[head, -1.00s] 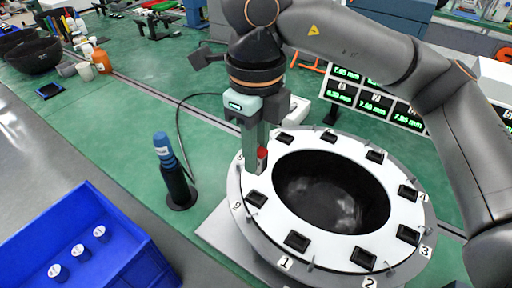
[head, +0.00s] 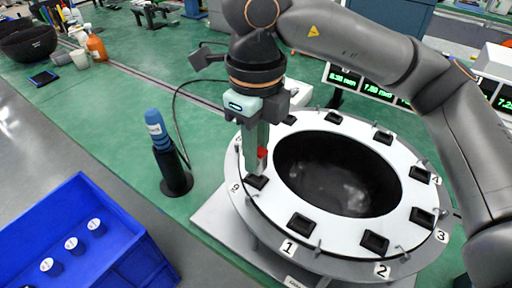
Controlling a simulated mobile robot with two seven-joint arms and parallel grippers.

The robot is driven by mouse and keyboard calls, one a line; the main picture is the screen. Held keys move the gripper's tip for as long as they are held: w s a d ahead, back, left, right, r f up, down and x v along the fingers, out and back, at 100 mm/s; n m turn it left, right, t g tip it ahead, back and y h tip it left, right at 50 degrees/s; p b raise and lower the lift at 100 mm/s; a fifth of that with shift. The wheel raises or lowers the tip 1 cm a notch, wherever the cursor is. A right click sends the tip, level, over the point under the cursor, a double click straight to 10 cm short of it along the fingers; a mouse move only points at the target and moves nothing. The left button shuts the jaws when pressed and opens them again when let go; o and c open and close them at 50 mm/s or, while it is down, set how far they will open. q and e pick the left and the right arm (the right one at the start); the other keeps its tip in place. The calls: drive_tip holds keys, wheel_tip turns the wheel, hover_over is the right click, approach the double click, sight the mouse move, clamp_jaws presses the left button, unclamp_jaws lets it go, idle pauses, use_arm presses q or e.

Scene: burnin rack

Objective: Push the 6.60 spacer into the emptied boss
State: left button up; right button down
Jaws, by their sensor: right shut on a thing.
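My right gripper (head: 257,160) points straight down over the left side of the white ring fixture (head: 262,211). It is shut on a small red piece (head: 262,153), which I take to be the spacer; the fingers hide most of it and no size can be read on it. The fingertips are just above or at a dark square boss (head: 256,182) beside a label that reads 9 or an inverted 6. I cannot tell whether they touch, or whether that boss is empty. Other dark bosses, such as the one by label 1 (head: 300,222), sit around the ring. My left gripper is out of view.
The ring has a wide dark central opening (head: 340,175) and thin upright pins. A blue-topped tool in a black stand (head: 172,170) is left of it. A blue bin (head: 115,262) with white-topped cylinders is at lower left. Green millimetre displays (head: 375,90) stand behind.

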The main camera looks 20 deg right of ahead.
drive_tip(key=shift+f, duration=0.1)
idle(0.3)
idle(0.5)
drive_tip(key=shift+b, duration=0.3)
idle(1.0)
drive_tip(key=shift+f+b, duration=0.3)
drive_tip(key=shift+b, duration=0.05)
drive_tip(key=shift+f+b, duration=0.35)
drive_tip(key=shift+f, duration=0.05)
drive_tip(key=shift+f+b, duration=0.45)
drive_tip(key=shift+f, duration=0.05)
